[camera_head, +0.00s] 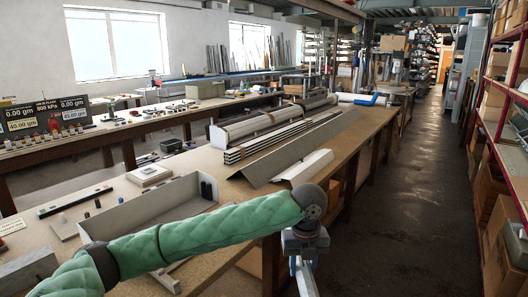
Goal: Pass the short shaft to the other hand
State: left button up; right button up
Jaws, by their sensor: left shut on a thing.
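My left arm in its green padded sleeve crosses the front of the head view from the lower left. My left gripper (303,250) points down off the right edge of the workbench, above the aisle side. It is shut on a pale grey, narrow piece, the short shaft (306,280), which runs down out of the bottom of the picture. The jaws are small and partly hidden by the wrist, so the exact grip cannot be seen. My right gripper is not in view.
The workbench (225,235) carries a grey open tray (140,212), stacked long profiles (268,141), an angled metal profile (290,150) and a white box (150,175). Red shelving with cartons (492,185) stands at the right. The dark aisle floor (410,210) between is clear.

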pick_arm(q)
jog(key=n, duration=0.3)
jog(key=shift+d, duration=0.2)
jog(key=n, duration=0.4)
jog(key=shift+d+r, duration=0.1)
jog(key=n, duration=0.4)
jog(key=shift+d, duration=0.2)
jog(key=n, duration=0.4)
jog(key=shift+s+d+r, duration=0.1)
jog(key=shift+d, duration=0.05)
jog(key=n, duration=0.4)
jog(key=shift+n, duration=0.3)
jog(key=n, duration=0.2)
jog(key=shift+a+f+n, duration=0.2)
jog(key=shift+a+n, duration=0.15)
jog(key=shift+n, duration=0.05)
jog(key=n, duration=0.3)
jog(key=shift+a+f, duration=0.25)
jog(key=shift+a, duration=0.1)
jog(key=n, duration=0.1)
jog(key=a+n, duration=0.1)
jog(key=shift+f+n, duration=0.4)
jog(key=s+a+f+n, duration=0.3)
jog(key=a+f+n, duration=0.4)
jog(key=a+f, duration=0.6)
jog(key=a, duration=0.2)
jog(key=shift+s+a+f, duration=0.15)
jog(key=shift+a+f, duration=0.25)
